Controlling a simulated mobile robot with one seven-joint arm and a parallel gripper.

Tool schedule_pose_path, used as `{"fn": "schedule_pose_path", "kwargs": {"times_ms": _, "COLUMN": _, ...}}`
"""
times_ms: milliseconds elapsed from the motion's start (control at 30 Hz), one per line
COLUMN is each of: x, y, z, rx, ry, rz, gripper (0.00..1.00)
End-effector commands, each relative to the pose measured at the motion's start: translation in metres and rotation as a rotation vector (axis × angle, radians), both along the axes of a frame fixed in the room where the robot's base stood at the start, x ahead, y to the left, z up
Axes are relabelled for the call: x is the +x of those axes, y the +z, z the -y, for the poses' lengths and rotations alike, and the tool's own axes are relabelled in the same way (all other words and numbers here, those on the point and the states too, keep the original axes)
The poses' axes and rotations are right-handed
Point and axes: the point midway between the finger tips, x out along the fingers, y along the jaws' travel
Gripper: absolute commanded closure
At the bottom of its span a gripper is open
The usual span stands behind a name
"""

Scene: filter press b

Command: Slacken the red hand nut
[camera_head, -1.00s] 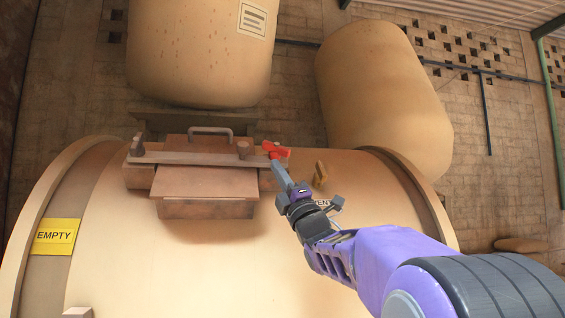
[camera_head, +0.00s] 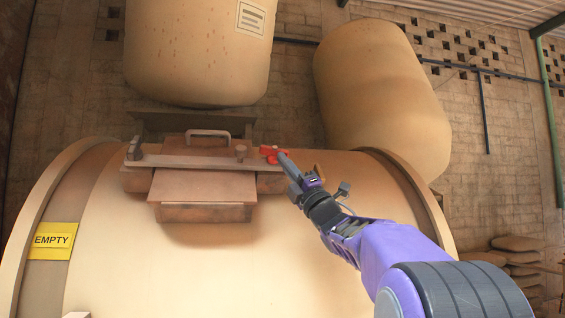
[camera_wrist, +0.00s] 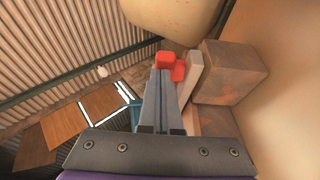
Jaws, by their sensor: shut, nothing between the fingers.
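The red hand nut (camera_head: 271,152) sits at the right end of the flat bar (camera_head: 190,161) that lies across the brown hatch box on the large tan vessel. It also shows in the wrist view (camera_wrist: 173,66), just beyond my fingertips and partly hidden by them. My gripper (camera_head: 281,155) is shut and empty, its tips beside the right side of the nut in the head view. I cannot tell whether the tips touch the nut. In the wrist view the closed fingers (camera_wrist: 161,75) point at the nut.
A brown tab (camera_head: 318,170) rises from the vessel close to my gripper. Two tan tanks (camera_head: 385,95) stand behind. A yellow EMPTY sign (camera_head: 53,240) is at left.

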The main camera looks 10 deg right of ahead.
Motion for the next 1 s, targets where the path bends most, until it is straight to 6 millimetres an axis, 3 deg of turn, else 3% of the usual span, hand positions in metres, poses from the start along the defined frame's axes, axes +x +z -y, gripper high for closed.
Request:
{"fn": "schedule_pose_path", "kwargs": {"times_ms": 233, "x": 0.007, "y": 0.007, "z": 0.012, "rx": -0.132, "ry": 0.115, "rz": -0.005, "gripper": 1.00}}
{"fn": "schedule_pose_path", "kwargs": {"times_ms": 733, "x": 0.008, "y": 0.009, "z": 0.016, "rx": -0.129, "ry": 0.117, "rz": -0.006, "gripper": 1.00}}
{"fn": "schedule_pose_path", "kwargs": {"times_ms": 1000, "x": 0.006, "y": -0.007, "z": 0.011, "rx": -0.131, "ry": 0.119, "rz": -0.005, "gripper": 1.00}}
